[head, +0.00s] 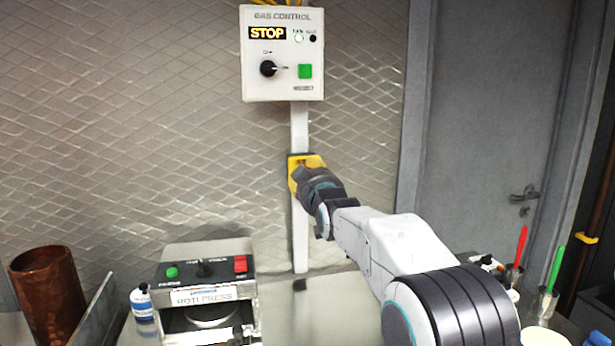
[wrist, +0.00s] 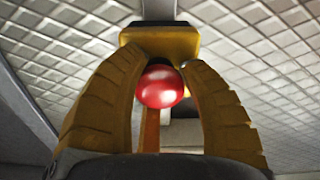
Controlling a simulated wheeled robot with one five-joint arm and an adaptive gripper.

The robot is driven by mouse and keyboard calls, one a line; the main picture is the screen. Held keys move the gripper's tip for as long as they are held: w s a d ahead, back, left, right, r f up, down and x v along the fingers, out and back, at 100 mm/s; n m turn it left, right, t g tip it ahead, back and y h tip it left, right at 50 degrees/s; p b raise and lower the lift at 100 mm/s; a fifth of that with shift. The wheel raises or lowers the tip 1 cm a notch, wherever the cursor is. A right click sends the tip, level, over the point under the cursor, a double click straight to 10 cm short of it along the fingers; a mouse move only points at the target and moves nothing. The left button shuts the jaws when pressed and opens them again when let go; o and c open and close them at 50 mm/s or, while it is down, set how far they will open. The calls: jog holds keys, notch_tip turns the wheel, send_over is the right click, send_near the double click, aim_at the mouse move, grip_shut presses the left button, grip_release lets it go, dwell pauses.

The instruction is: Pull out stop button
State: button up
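The red mushroom stop button (wrist: 161,87) is in the middle of the wrist view, on a yellow box (wrist: 160,38). My gripper (wrist: 163,75) has one finger on each side of the red head, close against it, with the tips curving in toward the box. In the head view the yellow box (head: 293,160) is on a white post below the gas control panel (head: 282,88). My gripper (head: 306,176) is in front of the box and hides the button there. The panel's display reads STOP (head: 267,33).
The panel has a black knob (head: 268,68) and a green button (head: 305,71). A roti press (head: 205,292), copper pot (head: 48,290) and blue-labelled bottle (head: 143,310) stand at lower left. Utensils (head: 521,245) stand at right near a grey door (head: 490,120).

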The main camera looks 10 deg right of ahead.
grip_shut()
dwell(0.3)
jog(key=shift+s, duration=0.1)
jog(key=shift+s+f+b, duration=0.25)
jog(key=shift+f+b, duration=0.1)
jog(key=shift+b, duration=0.8)
jog(key=shift+s, duration=0.1)
jog(key=shift+o, duration=0.4)
grip_release()
jog(key=shift+s+r, duration=0.2)
jog(key=shift+s, duration=0.1)
jog(key=shift+o, duration=0.7)
jog(key=shift+s+r, duration=0.15)
jog(key=shift+s, duration=0.15)
jog(key=o, duration=0.4)
jog(key=shift+w, duration=0.15)
